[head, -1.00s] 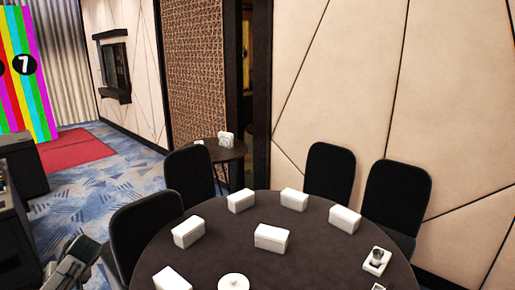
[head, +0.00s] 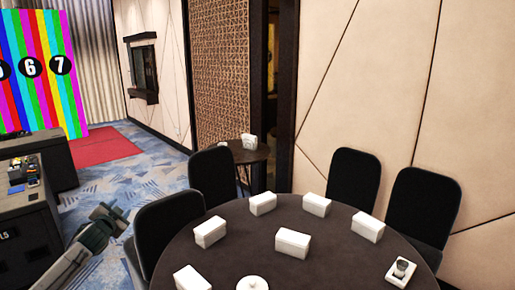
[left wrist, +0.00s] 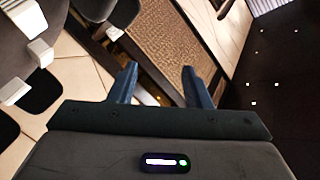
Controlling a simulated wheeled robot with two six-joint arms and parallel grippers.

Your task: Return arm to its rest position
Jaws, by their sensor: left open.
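My left gripper (head: 117,216) shows at the lower left of the head view, above the blue patterned carpet and just left of the nearest black chair. Its two fingers also show in the left wrist view (left wrist: 160,85); they are apart with nothing between them. The left forearm slants down to the bottom edge of the head view. My right gripper is not in the head view.
A round dark table (head: 345,262) with several white boxes fills the lower right. Black chairs (head: 165,225) stand around it. A black console (head: 30,215) is at the left. Open carpet (head: 115,178) lies between console and chairs.

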